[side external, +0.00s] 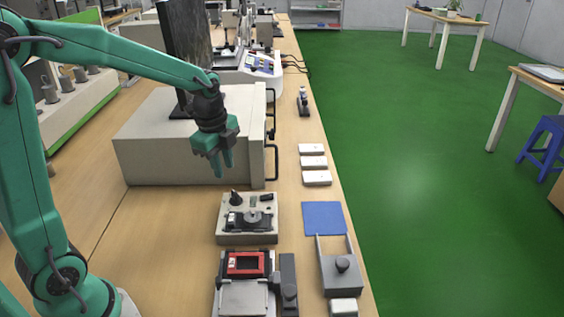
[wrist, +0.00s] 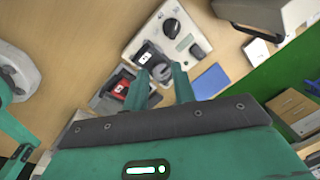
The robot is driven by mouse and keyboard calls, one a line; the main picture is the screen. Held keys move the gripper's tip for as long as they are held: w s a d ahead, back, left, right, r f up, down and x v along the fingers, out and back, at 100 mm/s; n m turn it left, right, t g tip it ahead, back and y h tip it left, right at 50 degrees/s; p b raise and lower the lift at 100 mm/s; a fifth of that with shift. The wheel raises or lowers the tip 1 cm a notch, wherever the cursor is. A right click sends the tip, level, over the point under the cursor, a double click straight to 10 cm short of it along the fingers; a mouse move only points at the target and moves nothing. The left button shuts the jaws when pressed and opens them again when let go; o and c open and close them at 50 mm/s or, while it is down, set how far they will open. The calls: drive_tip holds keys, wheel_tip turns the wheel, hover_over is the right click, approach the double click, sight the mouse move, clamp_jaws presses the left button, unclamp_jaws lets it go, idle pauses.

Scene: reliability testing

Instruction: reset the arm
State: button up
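My teal arm reaches in from the left in the side external view. My gripper (side external: 222,172) hangs in the air in front of the large beige box-shaped unit (side external: 150,150), fingers pointing down. In the wrist view my gripper (wrist: 160,88) shows two teal fingers apart with nothing between them. Below and nearer the camera is a grey device with a black knob and fixture (side external: 262,230), which also shows in the wrist view (wrist: 172,14). My gripper is above and apart from it.
A fixture with a red frame (side external: 232,264) stands at the front. A blue pad (side external: 324,218), a grey block with a knob (side external: 341,272) and several white blocks (side external: 314,162) lie along the table's right edge. The beige unit's door handle (side external: 270,125) sticks out. Bare wood (side external: 160,240) lies left of the devices.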

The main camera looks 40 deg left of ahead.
drive_tip(key=s+d+r+n+t, duration=0.2)
drive_tip(key=s+r+n, duration=0.1)
drive_tip(key=s+n, duration=0.4)
drive_tip(key=s+d+r+n+t, duration=0.2)
drive_tip(key=s+d+r+n, duration=0.1)
drive_tip(key=s+n, duration=0.5)
drive_tip(key=shift+s+r, duration=0.65)
drive_tip(key=shift+s, duration=0.05)
